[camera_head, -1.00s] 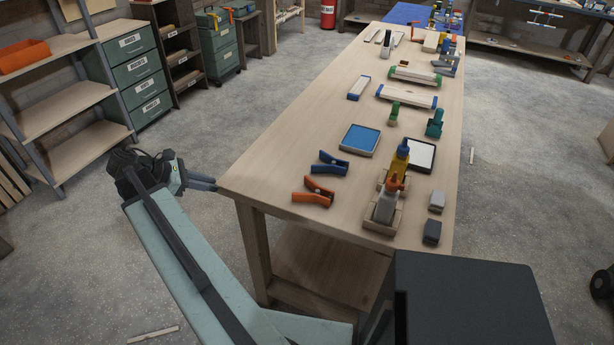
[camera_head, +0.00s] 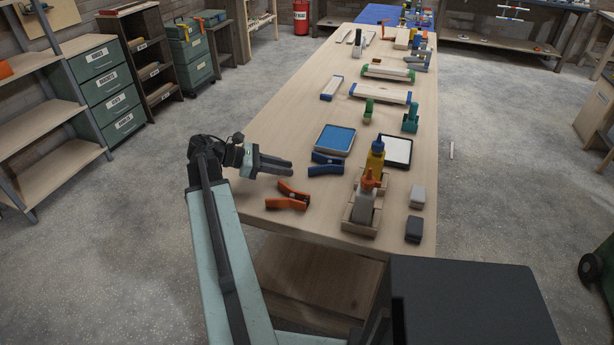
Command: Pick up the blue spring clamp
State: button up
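The blue spring clamp (camera_head: 325,164) lies on the workbench (camera_head: 285,115), just below a blue-topped tray and left of the bottles. An orange spring clamp (camera_head: 288,197) lies nearer the bench's front edge. My gripper (camera_head: 291,168) is over the left side of the bench, with its two dark fingers pointing right towards the blue clamp. A small gap shows between the fingertips and the clamp, and nothing is seen in the fingers. The two fingers show one beside the other, but how far apart they are is unclear.
A blue-topped tray (camera_head: 335,139) lies behind the blue clamp. A wooden holder (camera_head: 359,226) with glue bottles stands to the right, near a white-topped tray (camera_head: 396,151) and two small blocks. Shelves and drawers (camera_head: 108,90) stand at the left. The bench's front left corner is bare.

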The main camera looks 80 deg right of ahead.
aim_at(309, 170)
jog(key=shift+w+f, duration=0.1)
jog(key=shift+f, duration=0.05)
jog(key=b+x, duration=0.1)
jog(key=x, duration=0.4)
jog(key=shift+a+r+b, duration=0.1)
jog(key=shift+r+b, duration=0.1)
jog(key=shift+b, duration=0.15)
jog(key=shift+r, duration=0.1)
grip_shut()
jog(key=shift+r+p, duration=0.5)
jog(key=shift+p, duration=0.05)
notch_tip(309, 170, up, 3)
jog(key=p, duration=0.3)
jog(key=shift+r, duration=0.15)
jog(key=s+d, duration=0.2)
jog(key=s, duration=0.2)
jog(key=s+d, duration=0.3)
jog(key=s, duration=0.2)
jog(key=s+d+p, duration=0.1)
jog(key=s+d, duration=0.1)
jog(key=s, duration=0.3)
jog(key=shift+d+r, duration=0.35)
jog(key=shift+d, duration=0.05)
jog(key=shift+r, duration=0.1)
